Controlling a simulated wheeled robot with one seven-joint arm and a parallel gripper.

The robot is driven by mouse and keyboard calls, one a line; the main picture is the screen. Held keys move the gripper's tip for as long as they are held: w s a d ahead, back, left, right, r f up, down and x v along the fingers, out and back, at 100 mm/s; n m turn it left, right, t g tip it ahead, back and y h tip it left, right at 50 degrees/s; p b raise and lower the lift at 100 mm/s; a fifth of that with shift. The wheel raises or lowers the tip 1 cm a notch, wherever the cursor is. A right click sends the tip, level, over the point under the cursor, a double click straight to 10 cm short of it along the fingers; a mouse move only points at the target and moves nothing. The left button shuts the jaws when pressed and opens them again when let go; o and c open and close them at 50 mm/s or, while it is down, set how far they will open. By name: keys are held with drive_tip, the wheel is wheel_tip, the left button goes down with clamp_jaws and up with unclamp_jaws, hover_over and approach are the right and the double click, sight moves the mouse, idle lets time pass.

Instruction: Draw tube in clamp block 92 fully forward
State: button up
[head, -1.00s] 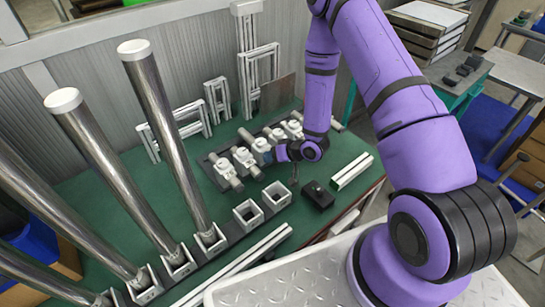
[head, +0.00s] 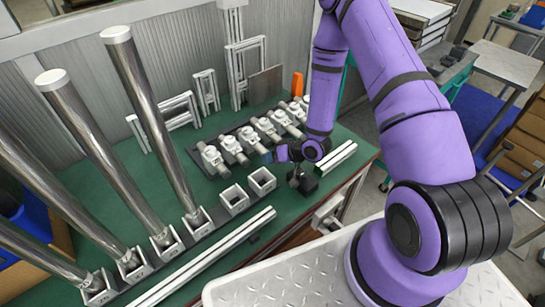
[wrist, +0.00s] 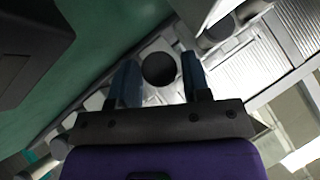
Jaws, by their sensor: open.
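A row of grey-white clamp blocks (head: 250,137) holding short tubes stands on a dark base on the green table. I cannot read any number, so I cannot tell which is block 92. My gripper (head: 274,155) is at the near side of the row, low over the table. In the wrist view, my gripper (wrist: 160,76) is open, with two blue fingers apart. A dark round tube end or opening (wrist: 159,68) shows between the fingers, on a pale clamp block. I cannot tell whether the fingers touch it.
Tall steel tubes with white caps (head: 150,120) stand in sockets at left. Two empty square sockets (head: 262,180) and a long pale rail (head: 205,258) lie in front. A black block (head: 303,182) sits right, near my wrist. Metal frames (head: 180,108) lean at the back.

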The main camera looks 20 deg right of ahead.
drive_tip(key=shift+o, duration=0.9)
drive_tip(key=v, duration=1)
drive_tip(key=shift+s+d+r, duration=0.2)
drive_tip(key=shift+s+r, duration=0.05)
drive_tip(key=shift+w, duration=0.1)
